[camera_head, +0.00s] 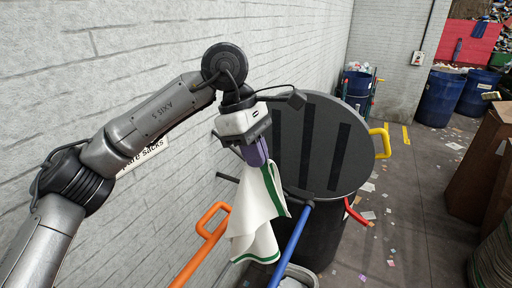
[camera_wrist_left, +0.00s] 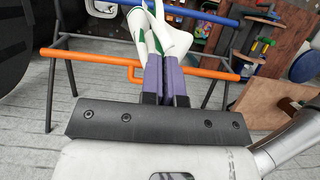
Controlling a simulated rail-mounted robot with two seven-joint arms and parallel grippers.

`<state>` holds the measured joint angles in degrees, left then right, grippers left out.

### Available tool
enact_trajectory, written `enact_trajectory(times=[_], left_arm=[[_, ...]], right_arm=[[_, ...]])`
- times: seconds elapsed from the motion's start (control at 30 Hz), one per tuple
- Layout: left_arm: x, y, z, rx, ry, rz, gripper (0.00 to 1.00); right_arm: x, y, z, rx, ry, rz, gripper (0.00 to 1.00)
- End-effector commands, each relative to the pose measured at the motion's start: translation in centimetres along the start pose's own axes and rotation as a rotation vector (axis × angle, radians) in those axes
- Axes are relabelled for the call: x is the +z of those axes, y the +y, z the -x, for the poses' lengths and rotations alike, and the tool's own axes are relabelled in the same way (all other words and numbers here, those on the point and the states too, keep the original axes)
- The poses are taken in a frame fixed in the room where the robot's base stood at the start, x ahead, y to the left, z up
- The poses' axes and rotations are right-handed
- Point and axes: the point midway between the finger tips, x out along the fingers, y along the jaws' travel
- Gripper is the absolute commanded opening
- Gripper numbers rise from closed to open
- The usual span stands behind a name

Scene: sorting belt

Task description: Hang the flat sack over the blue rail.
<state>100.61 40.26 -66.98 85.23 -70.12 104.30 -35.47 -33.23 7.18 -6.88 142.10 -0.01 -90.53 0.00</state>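The flat sack (camera_head: 258,208) is white cloth with green stripes. My left gripper (camera_head: 257,160) is shut on its upper end, and the sack hangs down below the purple fingers. The blue rail (camera_head: 291,243) is just right of the sack in the head view; I cannot tell whether they touch. In the left wrist view, the gripper (camera_wrist_left: 157,58) pinches the sack (camera_wrist_left: 155,30), and the blue rail (camera_wrist_left: 203,14) runs behind it along the top. My right gripper is in neither view.
An orange rail (camera_head: 203,255) with a raised loop stands left of the sack. A dark lidded bin (camera_head: 345,150) with yellow and red handles is just behind. A white brick wall (camera_head: 100,60) runs along the left. Blue barrels (camera_head: 440,98) stand far right.

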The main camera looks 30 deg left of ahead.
Motion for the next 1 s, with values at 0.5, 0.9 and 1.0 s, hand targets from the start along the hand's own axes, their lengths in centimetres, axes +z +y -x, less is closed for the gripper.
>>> enact_trajectory(times=[0.5,0.9,1.0], left_arm=[[-2.6,0.0,-7.0,-0.001,0.001,0.0,0.0],[-4.3,0.0,-11.8,0.0,0.0,0.0,0.0],[-4.7,0.0,-12.7,-0.001,0.0,0.0,0.0]], right_arm=[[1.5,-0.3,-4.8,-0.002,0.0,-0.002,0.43],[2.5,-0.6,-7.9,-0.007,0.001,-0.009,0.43],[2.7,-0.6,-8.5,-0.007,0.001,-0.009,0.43]])
